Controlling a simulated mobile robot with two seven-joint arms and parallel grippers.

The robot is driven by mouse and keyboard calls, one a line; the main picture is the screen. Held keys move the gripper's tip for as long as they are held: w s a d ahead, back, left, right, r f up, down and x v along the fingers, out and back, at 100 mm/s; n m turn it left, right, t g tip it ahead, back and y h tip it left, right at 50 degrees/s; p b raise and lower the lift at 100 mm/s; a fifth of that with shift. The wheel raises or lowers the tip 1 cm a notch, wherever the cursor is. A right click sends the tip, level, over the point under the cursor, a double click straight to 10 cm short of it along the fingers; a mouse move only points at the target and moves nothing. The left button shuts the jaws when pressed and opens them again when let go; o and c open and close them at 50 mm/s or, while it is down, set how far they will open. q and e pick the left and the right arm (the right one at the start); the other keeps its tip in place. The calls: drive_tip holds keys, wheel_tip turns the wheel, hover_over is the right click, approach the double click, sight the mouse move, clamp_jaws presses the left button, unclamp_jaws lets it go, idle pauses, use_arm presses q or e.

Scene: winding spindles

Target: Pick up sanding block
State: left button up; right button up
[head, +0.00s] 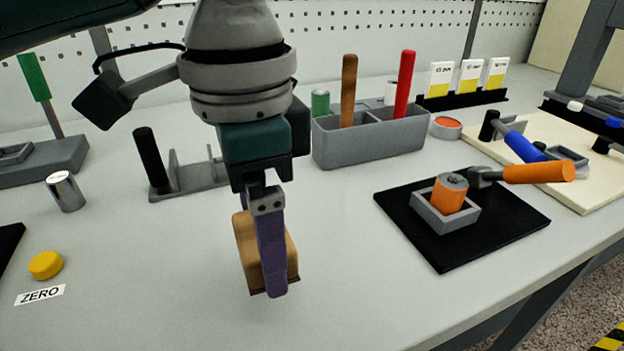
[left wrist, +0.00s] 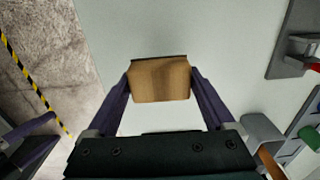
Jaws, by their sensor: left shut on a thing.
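The sanding block (head: 247,250) is a tan block with a dark brown bottom layer. My left gripper (head: 270,285) points down with its purple fingers on either side of the block and is shut on it. The near finger hides part of the block in the head view. In the left wrist view the block (left wrist: 160,80) sits between the two fingertips. I cannot tell whether its underside touches the grey table (head: 180,290). The purple fingers of my right gripper (left wrist: 58,130) show apart and empty at the lower left of the left wrist view.
A grey bin (head: 370,142) with a brown and a red handle stands behind the block. A black mat (head: 445,250) with an orange cylinder (head: 449,195) in a square holder lies to the right. A yellow button (head: 45,265) is at the left. The table front is clear.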

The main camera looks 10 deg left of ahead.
use_arm(q)
wheel_tip(320, 180, up, 16)
drive_tip(key=p, duration=0.3)
